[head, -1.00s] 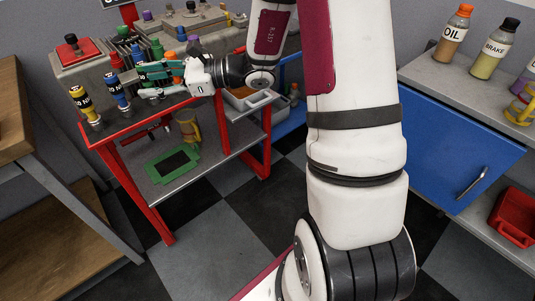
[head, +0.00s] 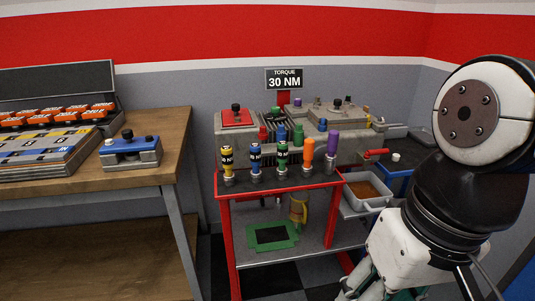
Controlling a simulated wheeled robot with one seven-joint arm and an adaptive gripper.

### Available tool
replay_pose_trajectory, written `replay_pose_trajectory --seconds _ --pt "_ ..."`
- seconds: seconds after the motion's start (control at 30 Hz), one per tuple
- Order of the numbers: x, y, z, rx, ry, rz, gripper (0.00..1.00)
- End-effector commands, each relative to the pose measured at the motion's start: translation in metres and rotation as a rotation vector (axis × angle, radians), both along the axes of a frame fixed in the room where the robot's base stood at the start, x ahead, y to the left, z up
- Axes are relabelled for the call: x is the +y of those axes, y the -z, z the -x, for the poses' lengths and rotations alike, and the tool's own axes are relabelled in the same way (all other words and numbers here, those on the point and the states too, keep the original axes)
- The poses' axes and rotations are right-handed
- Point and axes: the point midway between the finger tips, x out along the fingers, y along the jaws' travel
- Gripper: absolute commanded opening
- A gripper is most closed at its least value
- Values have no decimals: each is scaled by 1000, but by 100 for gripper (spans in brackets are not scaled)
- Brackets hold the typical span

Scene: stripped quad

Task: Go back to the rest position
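My gripper (head: 375,288) is at the lower right of the head view, in front of and to the right of the red cart (head: 224,225). Its white body points down, and its teal fingers are cut off by the bottom edge, so their opening and anything between them are hidden. My arm is folded at the right side of the picture. The gripper appears well apart from the row of upright drivers on the cart: yellow (head: 227,160), blue (head: 255,158), green (head: 282,158), orange (head: 307,156) and purple (head: 332,150).
A grey engine block (head: 350,145) stands behind the drivers, under a "TORQUE 30 NM" sign (head: 284,79). A wooden bench (head: 165,140) at left holds a battery tray and a blue-grey fixture (head: 131,152). A grey bin (head: 367,190) sits by the cart's right side.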

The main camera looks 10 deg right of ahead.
Motion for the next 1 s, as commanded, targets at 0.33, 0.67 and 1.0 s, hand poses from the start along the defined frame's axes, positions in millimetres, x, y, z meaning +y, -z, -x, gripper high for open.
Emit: replay_pose_trajectory --seconds 0.33,0.67,1.0 --pt "-20 -2 8 -62 -62 102 46" --pt "-20 -2 8 -61 -60 100 46" --pt "-20 -32 7 -100 -58 102 46"
